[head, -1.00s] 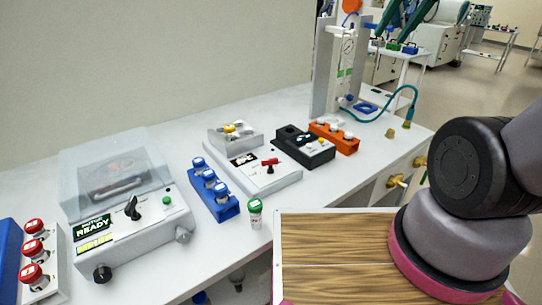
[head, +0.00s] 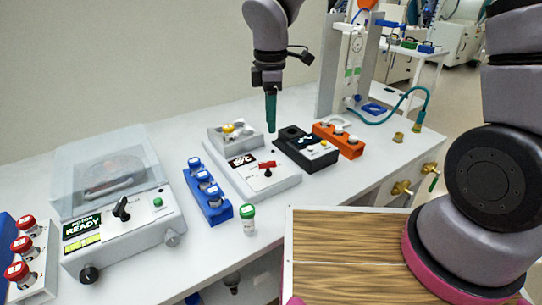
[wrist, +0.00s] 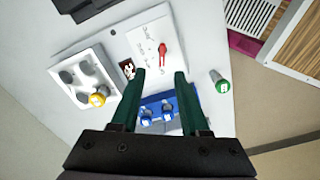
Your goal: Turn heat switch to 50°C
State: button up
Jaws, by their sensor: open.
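The heat switch is a red pointer knob (head: 266,166) on the sloped front of a white heater unit (head: 285,182); it also shows in the wrist view (wrist: 162,52). A dark display (head: 241,160) beside it reads what looks like 50°C, but it is small. My gripper (head: 271,128) has green fingers and hangs above the back of the heater unit, pointing down. In the wrist view my gripper (wrist: 157,72) is open and empty, with the red knob beyond its fingertips and not touched. The scale marks around the knob are too small to read.
A grey block with a yellow-capped vial (head: 229,128) sits at the unit's back. A blue vial rack (head: 217,208) and a green-capped vial (head: 248,219) stand to the left and front. A black device (head: 305,150) and an orange rack (head: 340,140) stand to the right.

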aim_at(267, 162)
jog(key=shift+n, duration=0.4)
jog(key=f, duration=0.7)
jog(key=a+f, duration=0.1)
jog(key=f, duration=0.3)
jog(key=shift+s+f, duration=0.3)
jog(key=shift+f, duration=0.05)
grip_shut()
